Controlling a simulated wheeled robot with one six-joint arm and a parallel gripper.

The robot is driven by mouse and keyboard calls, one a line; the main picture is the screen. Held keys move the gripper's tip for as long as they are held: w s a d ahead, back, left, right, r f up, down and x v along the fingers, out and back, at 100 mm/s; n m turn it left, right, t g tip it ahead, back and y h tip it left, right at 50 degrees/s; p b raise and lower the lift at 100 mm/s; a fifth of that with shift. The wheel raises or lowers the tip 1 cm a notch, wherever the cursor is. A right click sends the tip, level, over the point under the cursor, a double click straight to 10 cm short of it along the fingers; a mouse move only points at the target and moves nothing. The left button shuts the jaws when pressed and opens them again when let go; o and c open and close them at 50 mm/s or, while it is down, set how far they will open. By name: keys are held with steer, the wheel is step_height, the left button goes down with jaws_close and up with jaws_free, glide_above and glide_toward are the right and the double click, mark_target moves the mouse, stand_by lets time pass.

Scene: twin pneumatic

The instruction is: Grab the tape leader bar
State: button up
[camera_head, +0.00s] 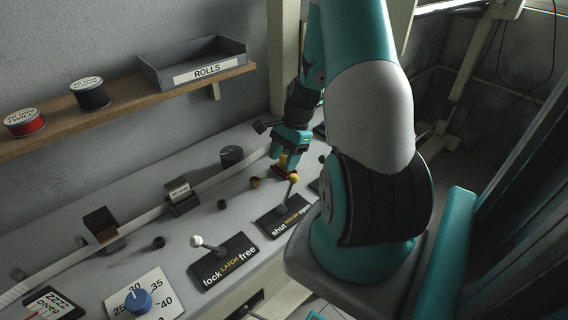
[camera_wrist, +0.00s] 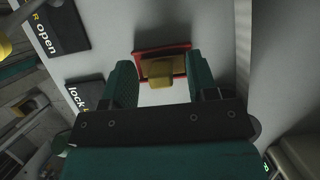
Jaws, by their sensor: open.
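A small yellow block on a red-edged plate, which looks like the tape leader bar, shows in the wrist view (camera_wrist: 160,72) and low under my gripper in the head view (camera_head: 283,160). My gripper (camera_wrist: 162,78) is open, with one green finger on each side of the block. In the head view my gripper (camera_head: 289,150) points down at the bench near the end of the white tape (camera_head: 147,217). I cannot tell whether the fingers touch the block. Part of the block is hidden behind the gripper in the head view.
A yellow-knobbed lever (camera_head: 293,179) on the shut/open plate (camera_head: 283,219) stands close in front of my gripper. A latch lever (camera_head: 205,243) and a blue dial (camera_head: 138,300) are further left. The shelf (camera_head: 135,107) carries two spools and a ROLLS tray (camera_head: 193,65).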

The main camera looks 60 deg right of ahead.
steer(key=shift+c, duration=0.2)
jaws_close()
